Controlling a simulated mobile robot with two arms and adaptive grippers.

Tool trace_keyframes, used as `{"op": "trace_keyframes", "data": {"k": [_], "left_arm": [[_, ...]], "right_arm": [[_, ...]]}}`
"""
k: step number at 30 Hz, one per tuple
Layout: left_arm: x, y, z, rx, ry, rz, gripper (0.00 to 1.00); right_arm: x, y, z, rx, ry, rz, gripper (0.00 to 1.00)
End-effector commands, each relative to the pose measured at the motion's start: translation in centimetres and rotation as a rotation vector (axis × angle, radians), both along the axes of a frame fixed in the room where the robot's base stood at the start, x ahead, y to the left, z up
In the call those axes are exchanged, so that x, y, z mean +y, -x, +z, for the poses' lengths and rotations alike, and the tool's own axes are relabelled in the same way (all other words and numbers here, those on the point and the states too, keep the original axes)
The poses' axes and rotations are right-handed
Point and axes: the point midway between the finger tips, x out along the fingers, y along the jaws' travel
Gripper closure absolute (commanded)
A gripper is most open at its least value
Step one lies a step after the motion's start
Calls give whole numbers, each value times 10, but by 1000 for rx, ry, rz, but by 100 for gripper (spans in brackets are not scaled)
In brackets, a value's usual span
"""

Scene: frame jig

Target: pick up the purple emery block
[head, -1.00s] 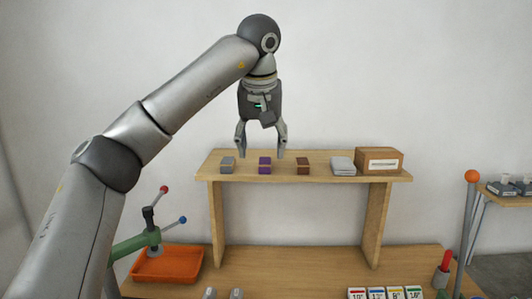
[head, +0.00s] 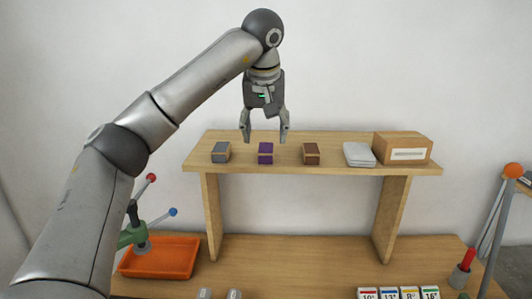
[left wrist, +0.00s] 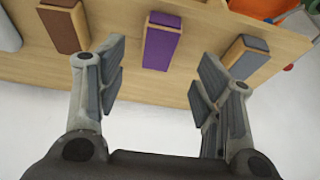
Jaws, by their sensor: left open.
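The purple emery block (head: 265,153) sits on the wooden shelf (head: 340,168), between a grey block (head: 221,153) on its left and a brown block (head: 311,154) on its right. My left gripper (head: 265,140) is open and empty, pointing down just above and behind the purple block in the head view. In the left wrist view the purple block (left wrist: 161,45) lies beyond the gap between the two open fingers (left wrist: 155,85), not between the pads. My right gripper is in neither view.
Folded grey cloths (head: 359,154) and a cardboard box (head: 403,148) stand at the shelf's right end. Below are an orange tray (head: 160,262), a green lever tool (head: 135,235) and several numbered cards (head: 398,294) on the bench. A white wall is behind.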

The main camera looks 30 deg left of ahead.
Motion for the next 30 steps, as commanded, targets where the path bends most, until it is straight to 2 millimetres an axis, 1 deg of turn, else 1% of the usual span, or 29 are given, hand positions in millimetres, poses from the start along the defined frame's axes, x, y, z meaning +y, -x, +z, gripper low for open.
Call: {"op": "trace_keyframes", "data": {"k": [4,7,12,15,21,23,30], "left_arm": [[3,-4,-9,2,1,1,39],[5,-9,-22,4,-1,1,39],[9,-16,-43,1,0,0,39],[9,-18,-49,-1,-1,0,39],[9,-18,-50,-2,1,1,39],[9,-18,-50,-2,1,1,46],[9,-18,-50,-2,1,1,77]], "right_arm": [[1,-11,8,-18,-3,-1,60],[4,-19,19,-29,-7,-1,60],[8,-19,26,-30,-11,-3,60],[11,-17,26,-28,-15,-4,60],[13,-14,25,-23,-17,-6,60],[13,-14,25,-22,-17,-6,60],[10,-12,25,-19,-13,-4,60]]}}
